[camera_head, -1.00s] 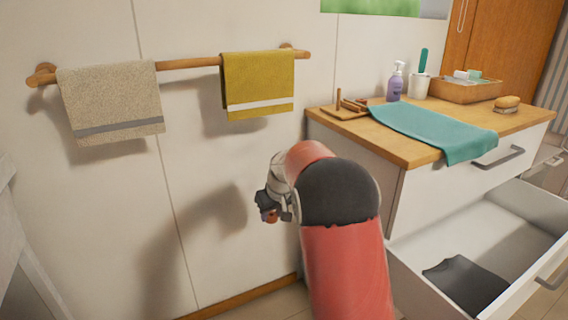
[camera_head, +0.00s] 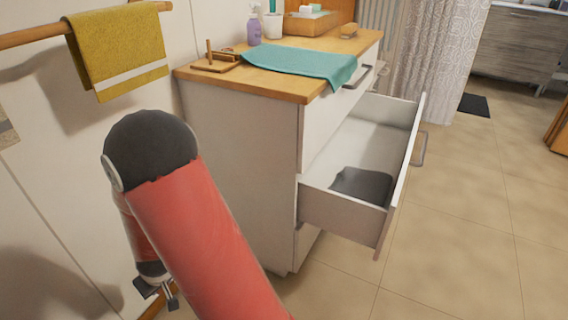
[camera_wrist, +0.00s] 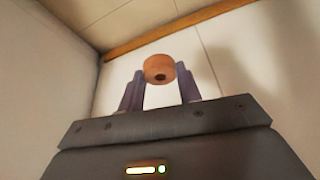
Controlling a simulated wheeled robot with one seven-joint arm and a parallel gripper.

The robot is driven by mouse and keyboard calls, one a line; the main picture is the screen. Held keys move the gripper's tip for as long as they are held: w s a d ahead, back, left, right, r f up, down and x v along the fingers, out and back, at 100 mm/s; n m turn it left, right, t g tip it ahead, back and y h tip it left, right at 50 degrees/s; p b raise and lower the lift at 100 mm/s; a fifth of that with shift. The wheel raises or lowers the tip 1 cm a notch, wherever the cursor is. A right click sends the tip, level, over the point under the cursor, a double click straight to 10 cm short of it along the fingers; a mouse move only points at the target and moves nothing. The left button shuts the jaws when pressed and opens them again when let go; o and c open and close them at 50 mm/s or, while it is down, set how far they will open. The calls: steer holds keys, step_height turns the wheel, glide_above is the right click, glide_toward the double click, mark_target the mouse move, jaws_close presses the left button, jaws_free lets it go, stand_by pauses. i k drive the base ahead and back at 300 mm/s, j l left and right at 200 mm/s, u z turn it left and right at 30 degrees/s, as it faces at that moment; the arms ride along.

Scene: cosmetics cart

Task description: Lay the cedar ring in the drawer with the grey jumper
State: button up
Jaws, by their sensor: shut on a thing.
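The cedar ring (camera_wrist: 159,69) is a small round brown wooden piece with a dark hole. My gripper (camera_wrist: 160,80) is shut on it, with the ring between the fingertips. In the head view my gripper (camera_head: 157,287) hangs low at the left, partly behind my red arm, and I cannot make out the ring there. The open drawer (camera_head: 338,214) is white and pulled out from the cabinet at right of centre. The grey jumper (camera_head: 362,185) lies dark and folded on its floor towards the near end. My gripper is well left of the drawer, apart from it.
The white cabinet (camera_head: 238,165) stands between my arm and the drawer. Its wooden top holds a teal towel (camera_head: 300,64), a purple bottle (camera_head: 254,27) and a wooden tray (camera_head: 308,20). A mustard towel (camera_head: 118,45) hangs on the wall rail.

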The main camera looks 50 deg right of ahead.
mark_target(376, 161)
steer(key=i+j+z, duration=0.1)
steer(key=z, duration=0.3)
steer(key=j+z, duration=0.4)
steer(key=i+j+z, duration=0.1)
steer(key=z, duration=0.3)
